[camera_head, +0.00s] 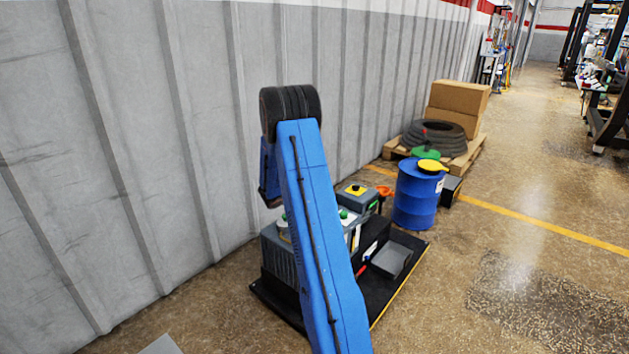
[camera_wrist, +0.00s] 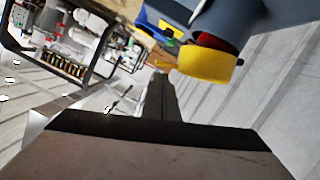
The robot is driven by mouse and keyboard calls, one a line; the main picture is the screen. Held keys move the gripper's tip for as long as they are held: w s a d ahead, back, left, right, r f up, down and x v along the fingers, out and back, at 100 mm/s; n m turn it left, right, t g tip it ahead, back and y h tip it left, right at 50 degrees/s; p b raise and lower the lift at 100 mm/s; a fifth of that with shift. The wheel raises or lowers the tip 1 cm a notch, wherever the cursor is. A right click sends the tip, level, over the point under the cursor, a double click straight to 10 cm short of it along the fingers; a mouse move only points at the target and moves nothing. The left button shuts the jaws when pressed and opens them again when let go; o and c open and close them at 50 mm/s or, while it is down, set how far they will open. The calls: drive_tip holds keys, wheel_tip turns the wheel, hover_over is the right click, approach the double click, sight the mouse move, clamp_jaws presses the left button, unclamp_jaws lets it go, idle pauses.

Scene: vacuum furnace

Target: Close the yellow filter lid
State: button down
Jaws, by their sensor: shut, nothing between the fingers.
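In the wrist view, the yellow filter lid (camera_wrist: 205,66) is a short, round cap beside a dark grey rounded housing (camera_wrist: 238,20). A dark red part shows between the lid and the housing, so the lid does not sit flush there. My gripper (camera_wrist: 161,82) is shut and empty, its narrow dark fingers pointing toward the lid's left side in the picture. I cannot tell whether they touch it. In the head view, my blue arm covers part of the grey machine (camera_head: 283,255); the filter lid and my gripper cannot be made out there.
A blue barrel (camera_head: 415,200) with a yellow top piece (camera_head: 433,166) stands right of the machine. Behind it are a tire (camera_head: 434,137) and cardboard boxes (camera_head: 458,100) on a pallet. A grey wall (camera_head: 200,120) runs close along the left.

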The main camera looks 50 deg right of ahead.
drive_tip(key=shift+s+f, duration=0.55)
drive_tip(key=shift+f, duration=0.2)
drive_tip(key=shift+s+f, duration=0.55)
drive_tip(key=shift+f, duration=0.15)
drive_tip(key=shift+f, duration=0.15)
